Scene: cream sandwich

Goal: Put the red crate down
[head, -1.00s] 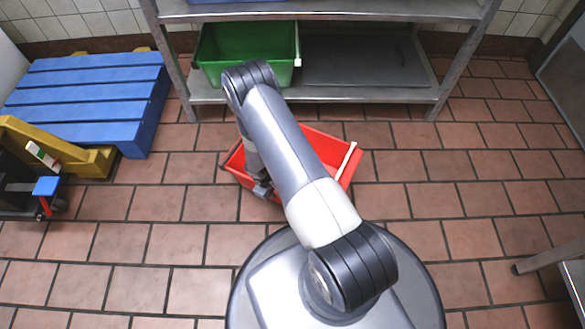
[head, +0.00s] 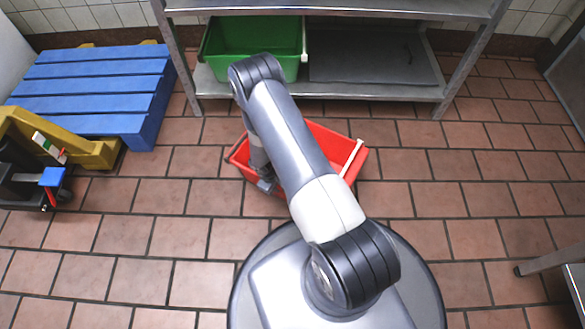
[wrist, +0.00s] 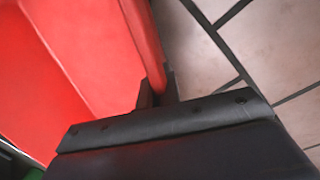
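The red crate (head: 326,140) is in front of my base in the head view, partly hidden behind my arm. My gripper (head: 265,184) is at the crate's near left side. In the wrist view, the fingers (wrist: 158,88) sit on either side of the crate's wall (wrist: 146,45), closed on its rim. The crate looks about level; I cannot tell how far it is above the floor tiles, if at all.
A blue pallet (head: 95,90) and a yellow pallet truck (head: 95,152) are at the left. Floor (head: 450,170) to the right is clear.

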